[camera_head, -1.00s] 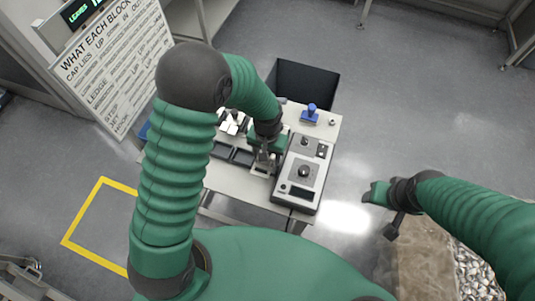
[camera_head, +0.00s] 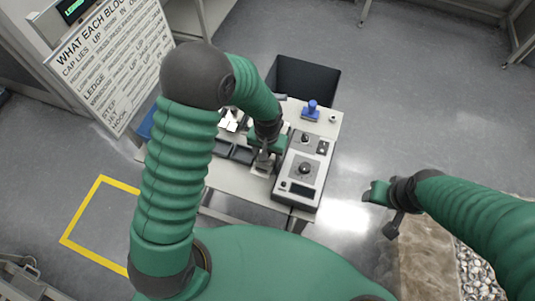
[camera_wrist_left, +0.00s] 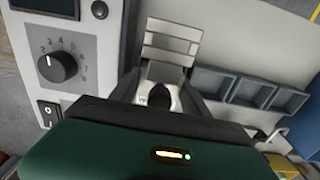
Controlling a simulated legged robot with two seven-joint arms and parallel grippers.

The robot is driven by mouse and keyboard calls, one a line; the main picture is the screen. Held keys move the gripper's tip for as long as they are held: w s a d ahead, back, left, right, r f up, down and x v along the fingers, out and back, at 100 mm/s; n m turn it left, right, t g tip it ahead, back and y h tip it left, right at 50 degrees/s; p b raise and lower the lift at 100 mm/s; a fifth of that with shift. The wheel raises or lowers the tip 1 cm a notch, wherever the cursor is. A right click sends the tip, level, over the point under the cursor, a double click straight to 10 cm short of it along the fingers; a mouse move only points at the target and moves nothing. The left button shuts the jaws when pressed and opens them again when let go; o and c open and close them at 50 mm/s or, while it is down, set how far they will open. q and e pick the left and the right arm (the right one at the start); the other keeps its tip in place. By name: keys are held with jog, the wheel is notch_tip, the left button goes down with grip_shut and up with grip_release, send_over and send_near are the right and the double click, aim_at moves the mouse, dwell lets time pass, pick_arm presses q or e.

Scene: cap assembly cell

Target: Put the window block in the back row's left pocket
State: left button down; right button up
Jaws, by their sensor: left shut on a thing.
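My left gripper (camera_head: 264,153) is over the table, just left of the grey control box. In the left wrist view its dark fingers (camera_wrist_left: 160,98) are shut on a small white block (camera_wrist_left: 158,95) with a dark mark, apparently the window block. The block is mostly hidden by the fingers and palm. A pale stepped fixture (camera_wrist_left: 172,45) stands right by the fingertips; I cannot tell whether the block touches it. A row of dark grey pockets (camera_wrist_left: 250,92) lies beside it, also in the head view (camera_head: 232,150). My right gripper (camera_head: 380,205) hangs off the table's right side.
The control box (camera_head: 303,169) with a dial stands close to the left gripper. White blocks (camera_head: 231,120) lie farther back on the table. A blue-handled stamp (camera_head: 311,110) stands at the back right. A black bin (camera_head: 303,80) is behind the table.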

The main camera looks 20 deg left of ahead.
pick_arm(q)
jog(key=shift+c, duration=2.2)
grip_release()
notch_tip(320, 180, up, 17)
jog(key=shift+a+f, duration=0.15)
jog(key=s+a+f+t, duration=0.2)
jog(key=s+a, duration=0.4)
jog(key=s, duration=0.3)
jog(key=shift+s+a+f+n+t, duration=0.15)
jog(key=shift+f+n+t, duration=0.15)
jog(key=shift+f, duration=0.5)
